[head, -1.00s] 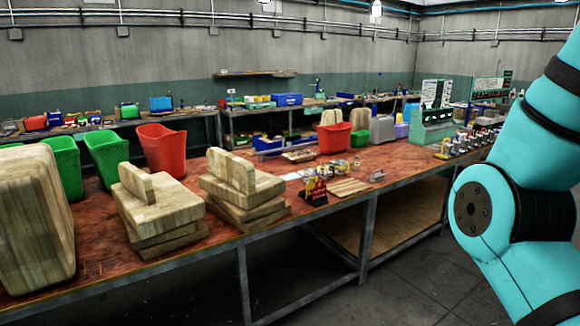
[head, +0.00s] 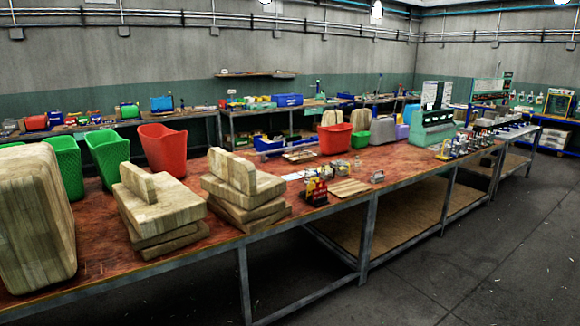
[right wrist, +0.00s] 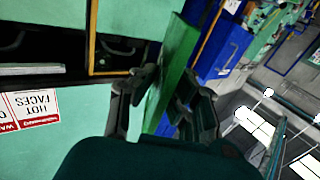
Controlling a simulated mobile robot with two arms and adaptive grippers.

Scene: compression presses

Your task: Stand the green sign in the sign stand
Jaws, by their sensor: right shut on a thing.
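In the right wrist view my right gripper (right wrist: 160,95) is shut on a flat green panel, the green sign (right wrist: 178,62), which sticks out beyond the fingers and looks tilted there. The fingers cover part of its lower end. Neither gripper shows in the head view. I cannot pick out the sign stand for certain; a small grey metal piece (head: 377,176) stands near the front edge of the long table.
The long red-brown table (head: 105,262) holds stacked wooden blocks (head: 243,185), red bins (head: 163,150) and green bins (head: 107,160). A row of small presses (head: 470,143) stands at the right. In the right wrist view are blue boxes (right wrist: 222,45) and a hot-surfaces label (right wrist: 35,108). Floor at right is clear.

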